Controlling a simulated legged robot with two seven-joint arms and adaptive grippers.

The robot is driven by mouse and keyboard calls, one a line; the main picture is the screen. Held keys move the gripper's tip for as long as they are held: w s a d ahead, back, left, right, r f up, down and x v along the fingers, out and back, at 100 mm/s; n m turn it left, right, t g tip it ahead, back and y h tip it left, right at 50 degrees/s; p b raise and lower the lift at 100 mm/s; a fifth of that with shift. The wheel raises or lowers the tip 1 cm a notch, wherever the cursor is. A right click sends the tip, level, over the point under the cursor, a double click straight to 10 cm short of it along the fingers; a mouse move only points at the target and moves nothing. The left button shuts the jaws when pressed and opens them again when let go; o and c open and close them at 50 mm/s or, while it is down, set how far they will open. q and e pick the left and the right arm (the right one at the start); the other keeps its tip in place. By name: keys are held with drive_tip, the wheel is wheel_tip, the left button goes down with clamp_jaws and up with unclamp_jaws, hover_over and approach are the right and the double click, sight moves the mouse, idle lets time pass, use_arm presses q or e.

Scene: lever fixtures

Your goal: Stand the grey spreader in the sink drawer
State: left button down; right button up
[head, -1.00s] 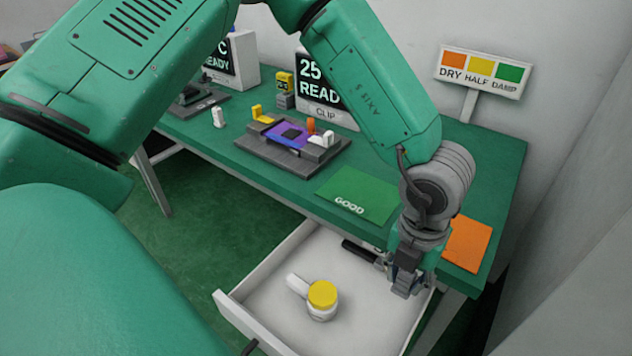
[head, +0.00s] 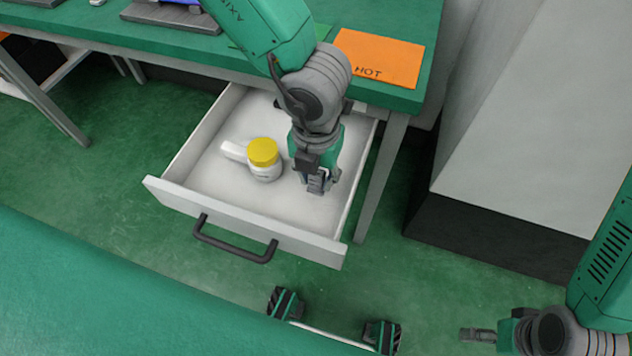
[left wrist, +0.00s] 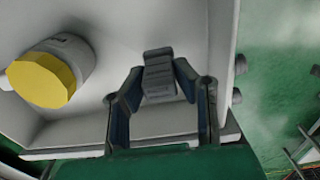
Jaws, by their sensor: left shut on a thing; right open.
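The white sink drawer (head: 295,235) stands open under the green bench. My left gripper (head: 318,184) points down over the right half of the drawer. In the left wrist view (left wrist: 158,95) its fingers are shut on a grey, ribbed block-like piece (left wrist: 158,73), apparently the grey spreader, seen nearly end-on. Its lower end is hidden, so I cannot tell whether it touches the drawer floor. My right gripper (head: 477,335) is open and empty, low at the right of the head view, outside the drawer.
A white jar with a yellow lid (head: 263,153) is in the drawer left of my left gripper, a white piece (head: 233,150) beside it. The drawer's black handle (head: 235,246) faces front. An orange HOT mat (head: 380,58) lies on the bench above. A pale cabinet stands right.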

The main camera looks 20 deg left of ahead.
use_arm(q)
wheel_tip(320, 180, down, 3)
drive_tip(key=shift+a+r+b, duration=0.15)
drive_tip(key=shift+b, duration=0.2)
drive_tip(key=shift+r, duration=0.1)
drive_tip(key=c, duration=1.3)
unclamp_jaws()
wheel_tip(320, 180, up, 12)
drive_tip(key=p, duration=0.4)
drive_tip(key=shift+p, duration=0.3)
